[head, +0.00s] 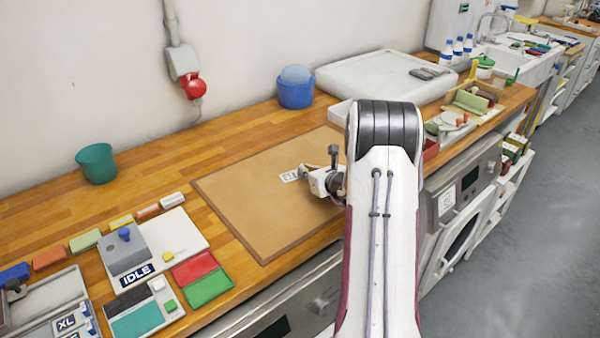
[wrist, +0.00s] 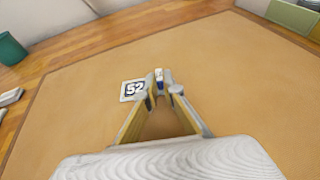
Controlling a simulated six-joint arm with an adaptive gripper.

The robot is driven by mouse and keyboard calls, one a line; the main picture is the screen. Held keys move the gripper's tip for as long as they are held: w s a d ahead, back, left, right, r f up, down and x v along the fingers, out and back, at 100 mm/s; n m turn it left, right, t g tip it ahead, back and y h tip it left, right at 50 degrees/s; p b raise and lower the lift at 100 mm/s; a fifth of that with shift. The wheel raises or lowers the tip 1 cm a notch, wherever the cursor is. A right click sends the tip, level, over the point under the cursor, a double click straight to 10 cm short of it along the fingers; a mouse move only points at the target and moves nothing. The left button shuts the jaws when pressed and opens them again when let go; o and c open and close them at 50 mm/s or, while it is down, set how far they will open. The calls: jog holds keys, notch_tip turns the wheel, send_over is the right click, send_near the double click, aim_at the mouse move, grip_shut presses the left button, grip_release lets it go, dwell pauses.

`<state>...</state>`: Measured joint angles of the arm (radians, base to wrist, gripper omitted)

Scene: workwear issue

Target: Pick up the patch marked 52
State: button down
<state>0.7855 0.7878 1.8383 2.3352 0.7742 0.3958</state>
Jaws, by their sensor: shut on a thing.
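The patch marked 52 (wrist: 134,90) is a small white piece with a dark blue number. In the wrist view it lies flat on the tan mat (wrist: 90,130), just left of my gripper's left fingertip. In the head view the patch (head: 289,176) shows as a small white piece left of my gripper (head: 306,172). My gripper (wrist: 160,88) is low over the mat and shut on a small white-and-blue thing (wrist: 159,76), apart from the 52 marking. The fingers partly hide this thing, and I cannot read any mark on it.
Left of the mat are a grey device reading IDLE (head: 127,262) and red and green pieces (head: 208,289). Most of the mat is clear.

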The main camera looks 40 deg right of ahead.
jog(key=shift+r, duration=0.1)
notch_tip(320, 180, up, 10)
dwell(0.8)
